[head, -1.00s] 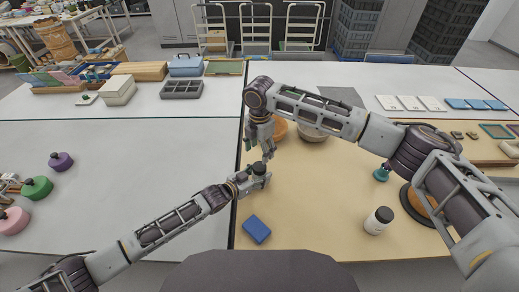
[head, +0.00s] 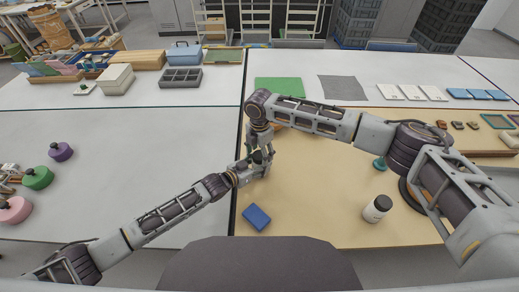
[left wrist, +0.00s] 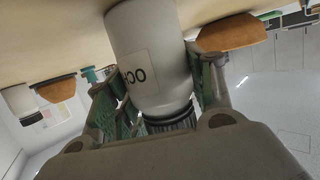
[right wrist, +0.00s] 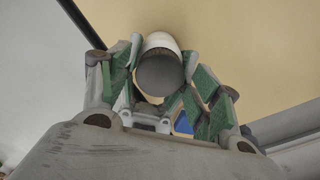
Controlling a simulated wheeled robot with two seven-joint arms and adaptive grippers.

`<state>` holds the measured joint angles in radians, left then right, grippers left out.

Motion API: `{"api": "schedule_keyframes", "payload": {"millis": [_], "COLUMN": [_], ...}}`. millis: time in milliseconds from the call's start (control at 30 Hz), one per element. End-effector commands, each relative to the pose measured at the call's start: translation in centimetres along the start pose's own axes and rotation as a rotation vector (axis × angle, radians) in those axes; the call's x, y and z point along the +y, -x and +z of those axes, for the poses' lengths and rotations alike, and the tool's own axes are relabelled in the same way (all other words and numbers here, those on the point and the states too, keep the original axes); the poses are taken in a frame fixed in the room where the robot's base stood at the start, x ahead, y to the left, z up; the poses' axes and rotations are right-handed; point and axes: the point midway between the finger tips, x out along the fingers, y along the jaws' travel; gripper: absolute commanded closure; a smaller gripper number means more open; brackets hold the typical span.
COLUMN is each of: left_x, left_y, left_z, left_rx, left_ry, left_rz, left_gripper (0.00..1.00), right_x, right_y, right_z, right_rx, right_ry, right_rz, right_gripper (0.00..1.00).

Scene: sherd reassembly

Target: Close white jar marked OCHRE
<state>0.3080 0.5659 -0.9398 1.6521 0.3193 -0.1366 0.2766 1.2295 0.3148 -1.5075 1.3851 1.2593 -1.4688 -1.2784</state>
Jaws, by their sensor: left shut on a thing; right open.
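My left gripper (head: 250,167) is shut on the white jar (left wrist: 142,45), whose label is partly hidden with only a few letters showing. The left wrist view is upside down, with the table at the top. A dark ribbed lid (left wrist: 170,122) sits at the jar's mouth; I cannot tell how tight it is.
Another white jar with a black lid (head: 377,208) stands at the right of the tan mat. A blue block (head: 256,217) lies near the mat's front edge. A teal object (head: 380,164) stands near my right arm. Knobbed pots, such as the green one (head: 38,178), stand far left.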

Motion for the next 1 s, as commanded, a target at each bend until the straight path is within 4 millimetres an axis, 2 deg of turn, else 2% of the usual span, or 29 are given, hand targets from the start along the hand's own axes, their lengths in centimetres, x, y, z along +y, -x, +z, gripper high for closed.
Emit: {"api": "schedule_keyframes", "payload": {"millis": [300,667,867,1000], "left_x": [0.0,-0.01,-0.01,-0.01], "left_y": [0.0,0.0,0.0,0.0], "left_z": [0.0,0.0,0.0,0.0], "left_rx": [0.0,0.0,0.0,0.0], "left_ry": [0.0,0.0,0.0,0.0], "left_rz": [0.0,0.0,0.0,0.0], "left_gripper": [1.0,1.0,1.0,1.0], "right_x": [-0.01,-0.01,-0.03,-0.05], "right_y": [-0.13,-0.12,-0.16,-0.19], "right_z": [-0.03,-0.04,-0.08,-0.15], "right_rx": [0.0,0.0,0.001,0.003], "right_ry": [0.001,0.001,-0.026,-0.108], "right_rz": [0.0,-0.001,-0.001,-0.002], "right_gripper": [0.38,0.83,0.83,0.83]}}
